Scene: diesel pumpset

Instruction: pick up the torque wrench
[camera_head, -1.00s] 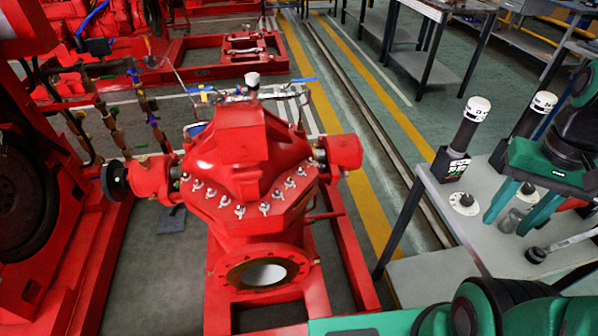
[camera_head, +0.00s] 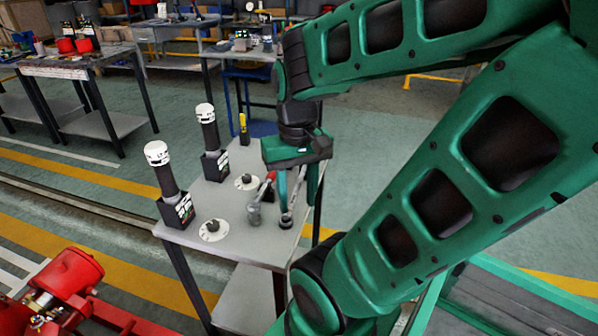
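A long tool with a round dark head (camera_head: 287,221) and a thin grey shaft lies near the right edge of the grey table; it looks like the torque wrench. Its far end is hidden behind my gripper. My gripper (camera_head: 296,200) points down over this tool. Its two green fingers stand apart, one on each side of the shaft as seen from here. I cannot tell whether they touch it. Just left lies a grey tool end (camera_head: 254,214) with a red part behind it.
Red machinery (camera_head: 60,285) stands lower left. Workbenches (camera_head: 75,65) stand behind. Floor between is clear.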

